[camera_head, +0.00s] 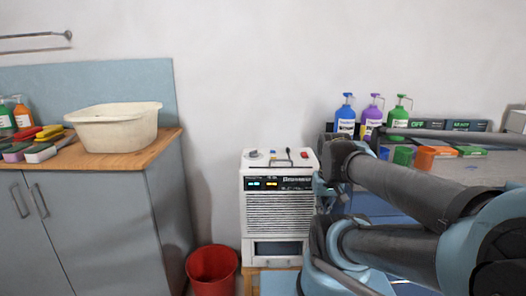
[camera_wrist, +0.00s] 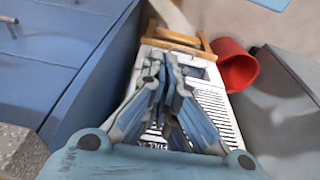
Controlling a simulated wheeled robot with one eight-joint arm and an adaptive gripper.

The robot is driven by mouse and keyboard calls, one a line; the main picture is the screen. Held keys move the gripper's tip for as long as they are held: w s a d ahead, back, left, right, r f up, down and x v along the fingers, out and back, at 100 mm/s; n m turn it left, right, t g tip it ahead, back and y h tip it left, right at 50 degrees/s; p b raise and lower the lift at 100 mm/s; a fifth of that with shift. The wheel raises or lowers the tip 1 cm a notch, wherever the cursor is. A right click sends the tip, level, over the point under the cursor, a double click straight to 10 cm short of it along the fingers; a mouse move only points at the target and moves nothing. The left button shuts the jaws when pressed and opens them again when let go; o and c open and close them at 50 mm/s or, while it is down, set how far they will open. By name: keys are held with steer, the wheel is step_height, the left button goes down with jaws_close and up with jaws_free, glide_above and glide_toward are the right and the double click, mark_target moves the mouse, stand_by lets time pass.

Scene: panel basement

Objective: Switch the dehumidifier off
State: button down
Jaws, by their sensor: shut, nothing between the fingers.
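The white dehumidifier (camera_head: 278,212) stands upright at the centre of the head view. Its front has a dark panel with lit coloured lights above a slatted grille. Its top carries a round knob at left, a dark handle in the middle and a small red switch (camera_head: 304,155) at right. The dehumidifier also shows in the wrist view (camera_wrist: 213,98), partly hidden behind my fingers. My gripper (camera_wrist: 163,62) is shut and empty, over the dehumidifier in that picture. In the head view my gripper (camera_head: 322,188) is at the dehumidifier's right edge. I cannot tell whether they touch.
A wooden stand (camera_head: 249,281) is under the dehumidifier. A red bucket (camera_head: 212,270) stands to its left, beside a grey cabinet (camera_head: 95,225) bearing a cream basin (camera_head: 115,130). A blue cabinet (camera_wrist: 45,60) fills the left of the wrist view. Pump bottles (camera_head: 372,117) stand behind my arm.

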steer(key=shift+s+f, duration=0.4)
steer(key=shift+f, duration=0.15)
steer(key=shift+r, duration=0.1)
step_height(320, 180, up, 24)
steer(key=n+g, duration=0.2)
steer(key=n, duration=1.6)
glide_above(304, 155)
steer(key=shift+w+a+f, duration=0.15)
steer(key=shift+a+f, duration=0.05)
steer(key=shift+a, duration=0.2)
steer(key=shift+f, duration=0.15)
step_height(304, 155, down, 14)
steer(key=shift+r, duration=0.1)
